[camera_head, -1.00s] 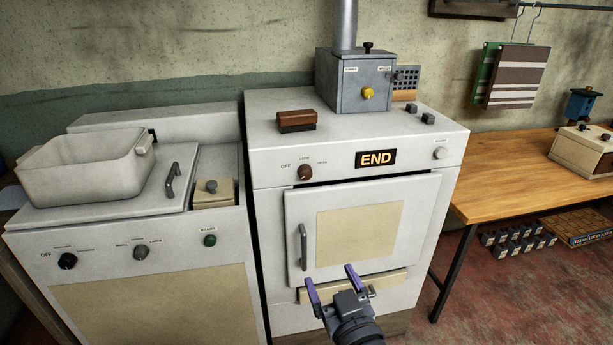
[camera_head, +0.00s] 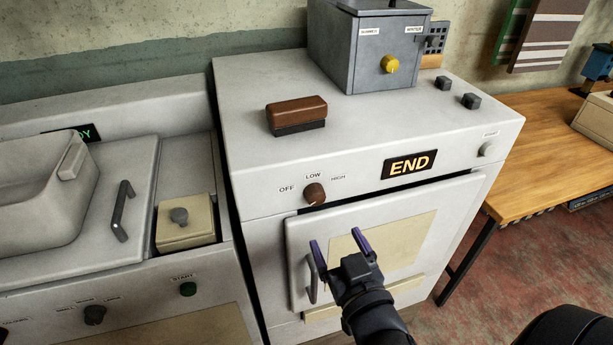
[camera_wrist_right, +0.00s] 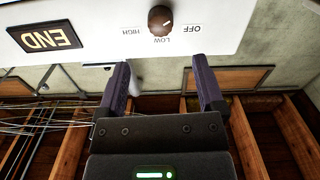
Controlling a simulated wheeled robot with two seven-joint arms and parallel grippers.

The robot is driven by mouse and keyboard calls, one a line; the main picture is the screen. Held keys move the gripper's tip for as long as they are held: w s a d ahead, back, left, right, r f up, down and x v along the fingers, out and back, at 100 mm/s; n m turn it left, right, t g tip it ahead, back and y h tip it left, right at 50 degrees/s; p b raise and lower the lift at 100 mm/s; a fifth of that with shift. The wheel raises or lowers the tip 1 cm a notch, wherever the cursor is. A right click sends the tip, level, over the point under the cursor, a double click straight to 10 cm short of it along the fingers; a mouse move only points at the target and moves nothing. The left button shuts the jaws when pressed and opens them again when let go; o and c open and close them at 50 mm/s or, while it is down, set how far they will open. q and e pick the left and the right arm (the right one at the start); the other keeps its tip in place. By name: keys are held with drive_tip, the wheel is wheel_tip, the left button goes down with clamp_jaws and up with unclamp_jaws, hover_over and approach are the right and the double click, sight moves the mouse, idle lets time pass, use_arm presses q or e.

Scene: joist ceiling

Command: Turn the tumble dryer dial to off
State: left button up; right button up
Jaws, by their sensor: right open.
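The tumble dryer (camera_head: 262,175) is a white cabinet with a lit END display (camera_head: 409,166). Its brown round dial (camera_head: 314,193) sits on the front panel under the labels OFF, LOW and HIGH, with OFF on the left. In the right wrist view the dial (camera_wrist_right: 160,19) shows upside down at the top, with a pale mark; I cannot tell for sure which label it points to. My right gripper (camera_head: 338,240) is open and empty, below and a little right of the dial in the head view, not touching it. In the wrist view its fingers (camera_wrist_right: 163,78) point towards the dial. My left gripper is not in view.
A brown-topped block (camera_head: 296,112) and a grey box with a yellow knob (camera_head: 390,64) stand on the dryer. A door handle (camera_head: 312,279) is below the dial. The washer (camera_head: 70,270) is at left, a wooden table (camera_head: 545,150) at right.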

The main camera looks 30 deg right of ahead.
sight(318, 201)
drive_tip(key=x, duration=0.9)
drive_tip(key=shift+w+b, duration=0.3)
drive_tip(key=shift+b, duration=0.1)
clamp_jaws()
